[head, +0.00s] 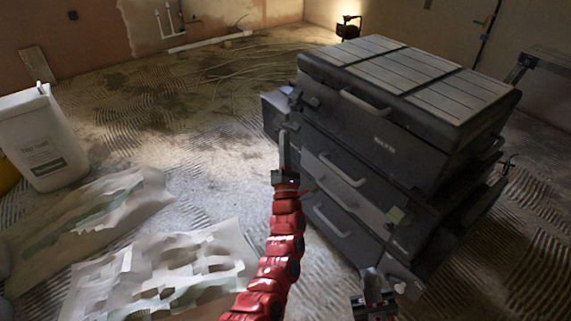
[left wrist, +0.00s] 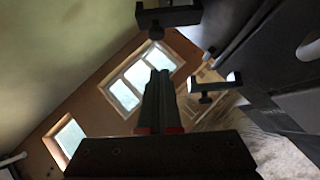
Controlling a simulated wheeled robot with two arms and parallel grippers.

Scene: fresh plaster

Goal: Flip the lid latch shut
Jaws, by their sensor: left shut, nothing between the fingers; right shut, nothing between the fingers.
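A dark toolbox (head: 385,140) with a ribbed grey lid (head: 410,75) tops a stack of drawers. The lid lies down on the box. A small dark latch (head: 312,100) sits at the left end of its front, below the lid edge; its exact position is too small to tell. My left gripper (head: 284,135), on a red arm, is shut and empty, pointing up just left of the stack and below the latch. In the left wrist view its closed fingers (left wrist: 158,92) show, with dark bracket-like parts (left wrist: 215,87) to their right. My right gripper (head: 370,278) is shut and empty, low before the stack.
Drawers with grey handles (head: 342,170) are stacked under the toolbox. A white tub (head: 42,138) stands at the far left. Crumpled sheets (head: 160,275) lie on the floor at lower left. A lit work lamp (head: 349,27) stands behind. The floor left of the stack is mostly open.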

